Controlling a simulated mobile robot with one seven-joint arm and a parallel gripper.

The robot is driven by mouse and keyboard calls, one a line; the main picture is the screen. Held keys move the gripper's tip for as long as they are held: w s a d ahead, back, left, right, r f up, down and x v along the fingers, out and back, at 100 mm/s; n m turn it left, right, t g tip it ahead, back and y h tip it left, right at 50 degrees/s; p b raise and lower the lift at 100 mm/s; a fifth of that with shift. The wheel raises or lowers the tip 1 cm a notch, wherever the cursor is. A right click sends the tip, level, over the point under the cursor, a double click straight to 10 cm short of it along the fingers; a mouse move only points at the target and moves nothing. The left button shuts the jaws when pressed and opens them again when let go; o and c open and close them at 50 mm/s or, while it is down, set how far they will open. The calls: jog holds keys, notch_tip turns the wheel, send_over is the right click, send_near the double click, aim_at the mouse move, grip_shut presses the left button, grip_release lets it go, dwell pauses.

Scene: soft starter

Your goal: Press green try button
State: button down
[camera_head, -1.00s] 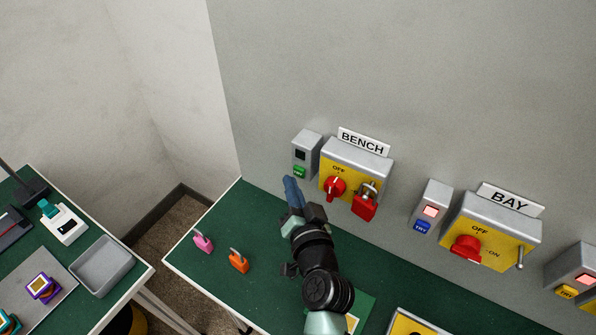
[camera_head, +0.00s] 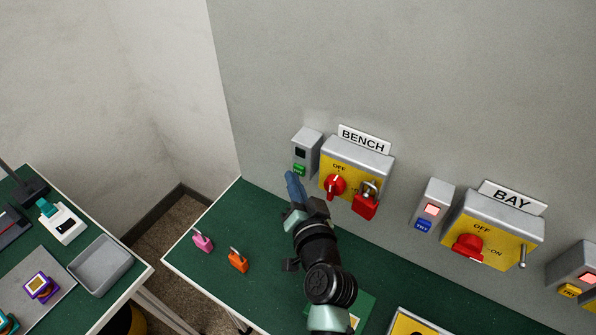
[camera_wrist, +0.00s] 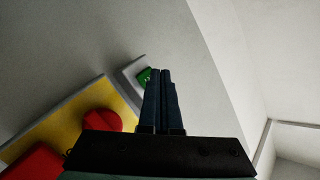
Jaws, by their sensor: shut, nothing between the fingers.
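The green TRY button (camera_head: 299,169) is on the lower front of a small grey box (camera_head: 306,143) on the wall, left of the BENCH switch. In the wrist view the green button (camera_wrist: 144,75) shows just left of my fingertips, partly hidden by them. My gripper (camera_head: 290,174) is shut and empty, its blue fingers together, with the tips just below and left of the button in the head view. In the wrist view my gripper (camera_wrist: 162,72) overlaps the button's edge. I cannot tell whether it touches. The small window on the box is dark.
The yellow BENCH switch box (camera_head: 355,172) with a red knob (camera_head: 335,184) and red padlock (camera_head: 365,206) is close right of my fingers. A pink padlock (camera_head: 203,240) and an orange padlock (camera_head: 238,260) stand on the green table (camera_head: 205,275). The BAY switch (camera_head: 493,228) is farther right.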

jog(key=shift+w+d+b, duration=0.3)
jog(key=shift+w, duration=0.05)
dwell(0.9)
jog(key=shift+s+a, duration=0.1)
jog(key=shift+s+a+p, duration=0.3)
jog(key=shift+s+a, duration=0.15)
jog(key=shift+s, duration=0.15)
jog(key=shift+s+a+p, duration=0.4)
jog(key=shift+s+a, duration=0.35)
jog(key=shift+s, duration=0.3)
jog(key=shift+s+a+p, duration=0.4)
jog(key=shift+s+a, duration=0.3)
jog(key=shift+s, duration=0.3)
